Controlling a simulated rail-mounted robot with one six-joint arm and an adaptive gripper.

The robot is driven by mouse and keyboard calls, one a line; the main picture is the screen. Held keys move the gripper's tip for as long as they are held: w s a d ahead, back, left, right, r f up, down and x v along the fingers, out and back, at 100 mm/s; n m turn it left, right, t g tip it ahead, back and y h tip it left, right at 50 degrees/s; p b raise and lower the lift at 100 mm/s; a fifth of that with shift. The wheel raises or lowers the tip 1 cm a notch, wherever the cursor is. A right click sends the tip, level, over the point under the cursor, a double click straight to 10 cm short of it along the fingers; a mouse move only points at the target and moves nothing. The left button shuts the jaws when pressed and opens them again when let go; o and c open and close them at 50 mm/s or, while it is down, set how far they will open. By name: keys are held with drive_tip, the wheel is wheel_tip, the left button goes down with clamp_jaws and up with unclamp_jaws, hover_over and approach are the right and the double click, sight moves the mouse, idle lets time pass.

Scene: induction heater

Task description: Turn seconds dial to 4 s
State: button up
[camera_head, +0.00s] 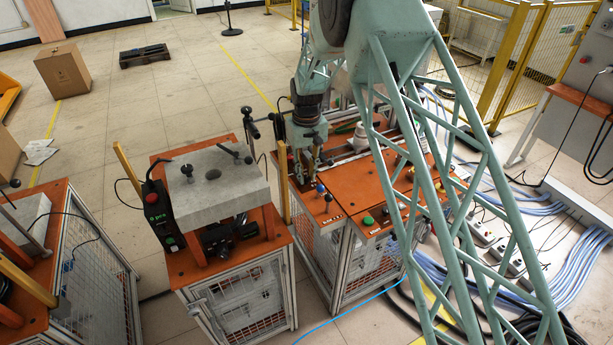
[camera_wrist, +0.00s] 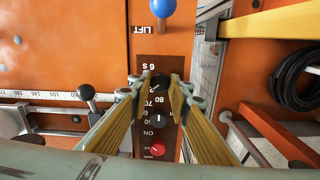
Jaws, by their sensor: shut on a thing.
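The seconds dial (camera_wrist: 160,81) is a small black knob on a dark label strip (camera_wrist: 147,70) in the wrist view, below the printed "6 s". My gripper (camera_wrist: 158,84) has its two yellow-padded fingers on either side of this dial and is shut on it. The dial's pointer is too small to read. A second black dial (camera_wrist: 158,119) and a red knob (camera_wrist: 157,150) sit lower on the strip, between the fingers. In the head view my gripper (camera_head: 301,172) is down at the left edge of the orange-topped heater bench (camera_head: 345,193); the dial is not clear there.
A blue lift lever (camera_wrist: 162,12) stands above the strip in the wrist view. A black ball-ended lever (camera_wrist: 86,92) is to the left. A yellow post (camera_wrist: 270,22) is at upper right. A neighbouring bench with a grey block (camera_head: 215,185) stands left in the head view.

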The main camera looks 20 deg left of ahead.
sight(307, 178)
drive_tip(key=m+b, duration=0.1)
drive_tip(key=m, duration=0.3)
drive_tip(key=shift+b, duration=0.3)
drive_tip(key=shift+m+b, duration=0.45)
drive_tip(key=shift+m, duration=1.35)
drive_tip(key=o, duration=0.9)
drive_tip(key=shift+c, duration=0.2)
drive_tip(key=shift+r, duration=0.1)
wheel_tip(307, 178, up, 12)
